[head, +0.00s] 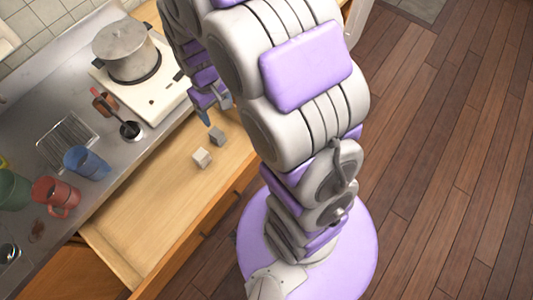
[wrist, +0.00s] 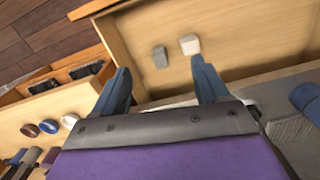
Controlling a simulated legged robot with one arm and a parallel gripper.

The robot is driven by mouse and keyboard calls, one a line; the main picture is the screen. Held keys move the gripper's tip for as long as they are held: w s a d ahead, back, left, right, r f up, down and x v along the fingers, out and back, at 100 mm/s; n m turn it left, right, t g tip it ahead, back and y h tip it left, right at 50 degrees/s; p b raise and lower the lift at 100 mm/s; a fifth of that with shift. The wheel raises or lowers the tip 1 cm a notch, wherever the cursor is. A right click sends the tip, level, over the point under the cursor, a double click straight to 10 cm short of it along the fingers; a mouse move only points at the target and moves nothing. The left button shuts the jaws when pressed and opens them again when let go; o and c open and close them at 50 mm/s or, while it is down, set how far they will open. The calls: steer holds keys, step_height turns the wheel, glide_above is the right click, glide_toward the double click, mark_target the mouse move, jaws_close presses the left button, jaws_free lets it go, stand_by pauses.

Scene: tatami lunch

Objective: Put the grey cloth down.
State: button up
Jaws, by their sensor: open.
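My gripper (head: 214,106) is open, with its two blue fingers spread over the open wooden drawer. In the wrist view my gripper (wrist: 160,66) has nothing held between its fingers. A small grey block-like piece (head: 217,136) lies on the drawer floor; in the wrist view the grey piece (wrist: 160,57) shows beyond and between the fingertips, apart from them. I cannot tell whether it is the grey cloth; no other cloth is plain to see. A small white cube (head: 201,157) lies close by it, and the wrist view shows the white cube (wrist: 190,44) too.
The open drawer (head: 150,205) has much bare floor. The counter beside it holds a pot (head: 126,50) on a white stove (head: 165,95), a blue cup (head: 87,162), a red mug (head: 57,196) and a green cup (head: 12,190). Wooden floor (head: 450,150) is clear at right.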

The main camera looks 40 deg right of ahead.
steer(key=s+r, duration=0.4)
steer(key=s, duration=0.4)
steer(key=s+r+m, duration=0.1)
steer(key=s+r, duration=0.3)
steer(key=s, duration=0.4)
steer(key=s+r+m+g, duration=0.1)
steer(key=s+r, duration=0.3)
steer(key=s, duration=0.4)
steer(key=shift+s+r, duration=0.2)
steer(key=shift+r, duration=0.15)
steer(key=shift+d, duration=0.1)
